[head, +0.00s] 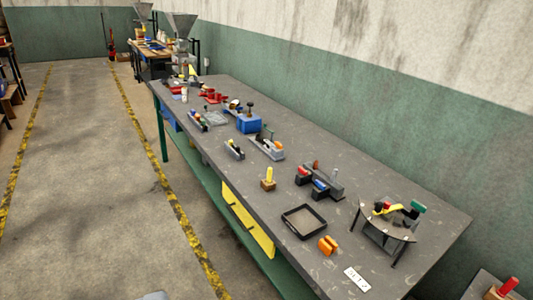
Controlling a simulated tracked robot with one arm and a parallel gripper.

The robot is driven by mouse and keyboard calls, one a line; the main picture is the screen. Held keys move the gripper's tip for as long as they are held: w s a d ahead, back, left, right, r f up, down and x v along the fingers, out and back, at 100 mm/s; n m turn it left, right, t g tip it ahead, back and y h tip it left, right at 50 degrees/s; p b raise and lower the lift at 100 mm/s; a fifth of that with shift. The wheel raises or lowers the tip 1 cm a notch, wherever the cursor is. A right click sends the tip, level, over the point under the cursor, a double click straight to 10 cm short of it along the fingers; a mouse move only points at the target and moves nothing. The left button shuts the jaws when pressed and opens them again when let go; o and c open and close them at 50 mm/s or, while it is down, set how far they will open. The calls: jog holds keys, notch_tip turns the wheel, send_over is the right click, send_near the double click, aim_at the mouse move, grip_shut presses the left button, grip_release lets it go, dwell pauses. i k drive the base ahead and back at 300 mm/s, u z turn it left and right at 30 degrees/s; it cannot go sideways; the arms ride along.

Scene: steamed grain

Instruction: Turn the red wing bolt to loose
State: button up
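No part is clearly recognisable as the red wing bolt at this distance. Several red parts show in the head view. A small red-brown knob (316,164) stands on a dark clamp-like fixture (322,184) at the middle right of the long grey workbench (205,143). Red pieces (212,96) lie toward the bench's far end. A red upright handle (508,286) on a pale block is at the bottom right corner, beyond the bench. My gripper is not clearly seen; a pale grey shape at the bottom edge cannot be identified.
The bench holds a black tray (304,222), an orange piece (328,245), a yellow peg on a block (268,180), a blue box (248,123) and a black-legged stand (385,228). A wall is behind it. Clear floor (100,200) with yellow stripes lies to the left.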

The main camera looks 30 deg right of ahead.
aim_at(303, 171)
jog(key=i, duration=1.25)
jog(key=z, duration=0.55)
jog(key=i, duration=1)
jog(key=z, duration=0.35)
